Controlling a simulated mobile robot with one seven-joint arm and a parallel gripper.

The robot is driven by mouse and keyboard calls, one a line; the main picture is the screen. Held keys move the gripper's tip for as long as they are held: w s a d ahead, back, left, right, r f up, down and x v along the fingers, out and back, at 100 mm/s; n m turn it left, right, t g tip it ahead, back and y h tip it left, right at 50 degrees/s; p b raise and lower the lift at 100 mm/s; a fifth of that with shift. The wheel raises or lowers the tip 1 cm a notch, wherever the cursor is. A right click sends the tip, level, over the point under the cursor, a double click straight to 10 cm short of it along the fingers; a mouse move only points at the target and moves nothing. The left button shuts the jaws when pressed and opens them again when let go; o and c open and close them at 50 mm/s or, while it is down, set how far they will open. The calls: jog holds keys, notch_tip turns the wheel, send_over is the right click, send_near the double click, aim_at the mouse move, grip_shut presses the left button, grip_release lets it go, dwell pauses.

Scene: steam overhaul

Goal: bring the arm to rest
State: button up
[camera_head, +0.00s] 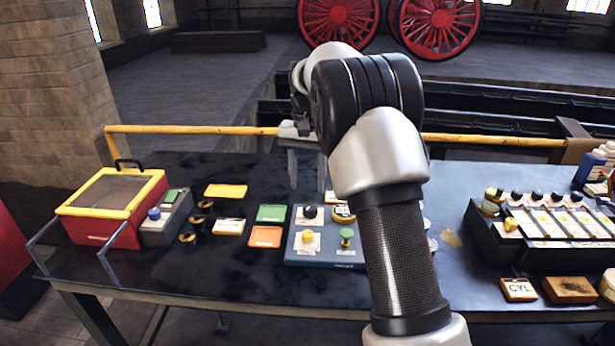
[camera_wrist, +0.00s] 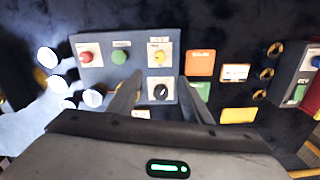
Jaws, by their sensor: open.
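My arm reaches out over the dark workbench (camera_head: 240,285), bent at a black joint, with my gripper (camera_head: 307,182) hanging beyond it and pointing down. The two grey fingers are apart with nothing seen between them. In the wrist view, my gripper (camera_wrist: 159,84) is open above a blue-grey control panel (camera_wrist: 98,63), its fingers on either side of the black knob (camera_wrist: 160,92). I cannot tell the exact height. In the head view, the panel (camera_head: 296,256) shows behind my arm, which hides its right part.
A red box with yellow lid frame (camera_head: 110,192) stands at the bench's left. Coloured plates (camera_head: 270,213) lie near the panel. A dark rack of knobs (camera_head: 545,253) and bottles (camera_head: 592,165) stand at the right. A yellow rail (camera_head: 190,130) runs behind the bench.

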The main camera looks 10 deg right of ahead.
jog(key=shift+r, duration=0.25)
jog(key=shift+r, duration=0.1)
jog(key=s+r+n+t+p, duration=0.2)
jog(key=s+r+t+p, duration=0.1)
jog(key=s+r, duration=1.25)
jog(key=s+f+n+t+p, duration=0.1)
jog(key=s+n+t+p, duration=0.1)
jog(key=s, duration=1.7)
jog(key=shift+s+f+n+t, duration=0.25)
jog(key=shift+f+n+t, duration=0.05)
jog(key=shift+n, duration=0.2)
jog(key=shift+d, duration=0.2)
